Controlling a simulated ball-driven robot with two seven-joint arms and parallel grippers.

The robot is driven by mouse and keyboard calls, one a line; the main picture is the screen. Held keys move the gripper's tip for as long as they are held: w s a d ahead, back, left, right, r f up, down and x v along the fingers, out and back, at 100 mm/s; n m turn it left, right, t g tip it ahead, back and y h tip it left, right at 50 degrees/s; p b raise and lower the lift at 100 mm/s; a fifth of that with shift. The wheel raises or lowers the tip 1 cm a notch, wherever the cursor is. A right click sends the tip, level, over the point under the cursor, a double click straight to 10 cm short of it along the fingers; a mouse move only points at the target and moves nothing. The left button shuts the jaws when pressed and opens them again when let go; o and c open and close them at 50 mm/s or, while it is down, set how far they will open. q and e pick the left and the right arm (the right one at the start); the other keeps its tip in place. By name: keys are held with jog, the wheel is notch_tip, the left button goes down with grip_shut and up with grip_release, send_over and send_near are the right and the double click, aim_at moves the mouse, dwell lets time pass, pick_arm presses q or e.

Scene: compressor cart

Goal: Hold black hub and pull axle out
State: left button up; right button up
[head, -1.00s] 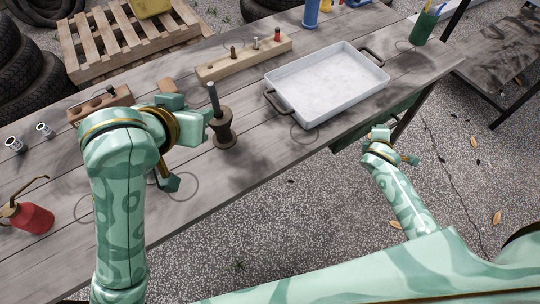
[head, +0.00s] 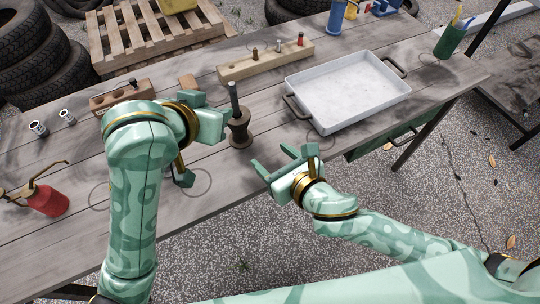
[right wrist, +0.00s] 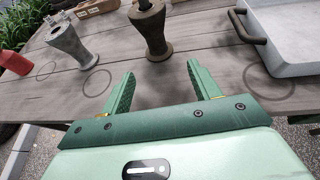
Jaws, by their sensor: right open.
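The dark hub (head: 240,132) stands upright on the wooden bench, with a dark axle (head: 234,96) sticking up from its top. In the right wrist view the hub (right wrist: 152,30) is ahead of the fingers, its top cut off. My right gripper (head: 274,160) is open and empty, below and right of the hub, fingers towards the bench; its fingers also show in the right wrist view (right wrist: 161,75). My left gripper (head: 212,120) is just left of the hub and axle; its fingertips and any contact are unclear. A grey hub (right wrist: 72,42) stands left in the right wrist view.
A white tray (head: 330,122) with dark handles lies right of the hub. A wooden block with pegs (head: 266,64) is behind. A red oil can (head: 46,201) and two small metal cups (head: 38,129) are left. The bench's front edge is close to my right gripper.

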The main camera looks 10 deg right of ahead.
aim_at(244, 136)
jog(key=shift+a+f, duration=0.15)
jog(key=shift+a, duration=0.15)
jog(key=x, duration=1.5)
jog(key=shift+w+a+f, duration=0.2)
jog(key=shift+w+f, duration=0.1)
